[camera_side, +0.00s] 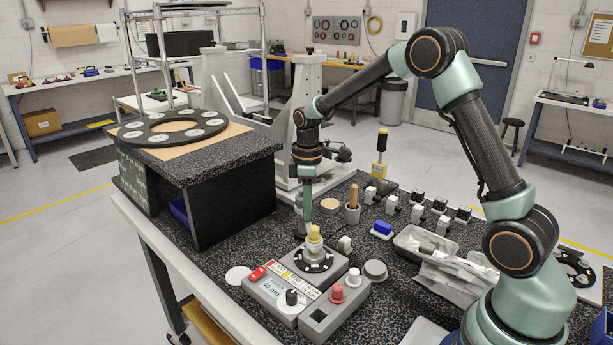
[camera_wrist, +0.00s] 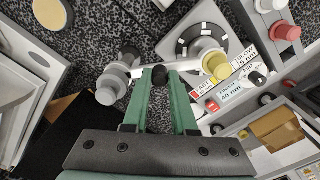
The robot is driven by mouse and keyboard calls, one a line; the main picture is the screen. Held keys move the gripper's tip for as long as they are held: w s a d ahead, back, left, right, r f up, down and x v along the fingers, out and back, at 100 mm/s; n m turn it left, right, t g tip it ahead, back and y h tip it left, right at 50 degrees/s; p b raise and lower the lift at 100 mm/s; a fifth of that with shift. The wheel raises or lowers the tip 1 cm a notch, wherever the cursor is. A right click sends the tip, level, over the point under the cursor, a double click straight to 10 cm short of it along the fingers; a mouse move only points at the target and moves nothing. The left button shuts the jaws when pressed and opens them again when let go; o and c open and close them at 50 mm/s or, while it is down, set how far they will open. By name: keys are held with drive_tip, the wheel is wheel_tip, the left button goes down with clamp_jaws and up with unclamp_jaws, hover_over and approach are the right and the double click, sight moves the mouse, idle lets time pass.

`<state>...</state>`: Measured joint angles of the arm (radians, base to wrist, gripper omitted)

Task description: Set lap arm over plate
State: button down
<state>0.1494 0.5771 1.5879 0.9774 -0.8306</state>
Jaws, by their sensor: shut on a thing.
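The lap plate, a dark ring with pale marks (camera_side: 316,262), lies on the grey lapping machine (camera_side: 283,290); the wrist view shows it at top right (camera_wrist: 190,52). The lap arm is a grey bar (camera_wrist: 185,66) running from a grey pivot post (camera_wrist: 112,86) to a yellow-capped end (camera_wrist: 215,65). In the wrist view this yellow end overlaps the plate's near edge; in the side view the yellow cap (camera_side: 314,233) appears above the plate. My gripper (camera_side: 307,212), green-fingered, is shut on the arm's black knob (camera_wrist: 159,74). The height between arm and plate cannot be told.
A control box with red and white knobs (camera_side: 335,307) stands in front of the machine. A black stand bearing a large ring (camera_side: 174,130) is at left. A tray of packets (camera_side: 440,255) and several small fixtures sit at right. A pale disc (camera_side: 238,275) lies left of the machine.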

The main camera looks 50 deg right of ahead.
drive_tip(key=shift+w+r, duration=0.1)
drive_tip(key=shift+r, duration=0.05)
drive_tip(key=c, duration=0.7)
unclamp_jaws()
drive_tip(key=shift+r, duration=6)
